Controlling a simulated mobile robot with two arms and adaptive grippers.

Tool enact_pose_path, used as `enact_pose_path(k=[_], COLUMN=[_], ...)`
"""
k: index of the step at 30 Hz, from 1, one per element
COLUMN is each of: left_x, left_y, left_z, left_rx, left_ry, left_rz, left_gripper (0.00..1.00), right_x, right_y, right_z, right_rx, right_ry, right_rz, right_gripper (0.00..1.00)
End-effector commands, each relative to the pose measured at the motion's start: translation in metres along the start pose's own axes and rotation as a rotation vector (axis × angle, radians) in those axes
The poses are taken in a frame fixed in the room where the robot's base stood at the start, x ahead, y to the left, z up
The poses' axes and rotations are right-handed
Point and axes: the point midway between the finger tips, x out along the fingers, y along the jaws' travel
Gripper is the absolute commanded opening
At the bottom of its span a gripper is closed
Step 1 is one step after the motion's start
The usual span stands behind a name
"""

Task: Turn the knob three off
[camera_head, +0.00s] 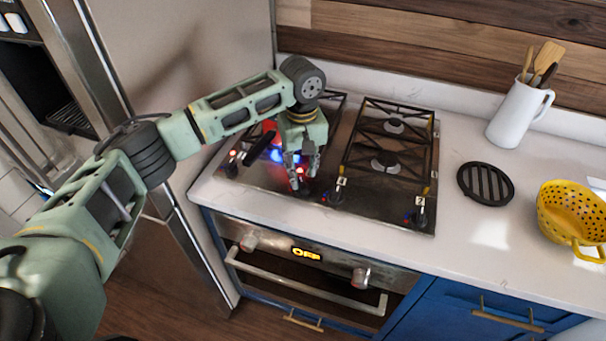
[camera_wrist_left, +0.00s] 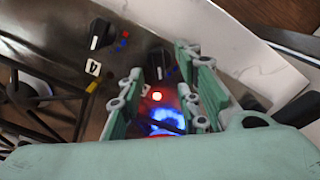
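The stove's front row of knobs shows in the head view. My left gripper (camera_head: 301,178) hangs over the front left-middle of the cooktop (camera_head: 262,178), fingers pointing down. It is open. In the wrist view a dark knob (camera_wrist_left: 158,62) shows between its fingertips (camera_wrist_left: 165,75), partly hidden; contact cannot be told. A lit red lamp (camera_wrist_left: 157,97) and blue flame (camera_wrist_left: 168,121) show between the fingers. The neighbouring knob (camera_head: 335,196) has a white tag; it also shows in the wrist view (camera_wrist_left: 101,34), the tag seemingly reading 4. My right gripper is not in view.
Black grates (camera_head: 388,150) stand over the right burners. An oven handle (camera_head: 300,283) runs below the counter. A black trivet (camera_head: 485,183), yellow colander (camera_head: 572,212) and white utensil jug (camera_head: 517,112) stand on the right. A fridge (camera_head: 170,90) stands close on the left.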

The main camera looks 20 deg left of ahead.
Motion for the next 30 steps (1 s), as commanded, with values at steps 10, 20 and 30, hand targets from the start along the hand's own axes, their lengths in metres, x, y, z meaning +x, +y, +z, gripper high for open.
enact_pose_path(k=[10, 20, 30], left_x=[0.04, 0.042, 0.042], left_y=[0.0, 0.0, 0.0], left_z=[0.001, 0.0, 0.0], left_rx=[0.002, 0.003, 0.003], left_ry=[0.0, 0.001, 0.001], left_rz=[0.0, 0.001, 0.001], left_gripper=[0.31, 0.27, 0.0], right_x=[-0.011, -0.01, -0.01], right_y=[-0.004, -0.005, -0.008], right_z=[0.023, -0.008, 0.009], right_rx=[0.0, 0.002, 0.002], right_ry=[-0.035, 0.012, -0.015], right_rz=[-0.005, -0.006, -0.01], right_gripper=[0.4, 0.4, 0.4])
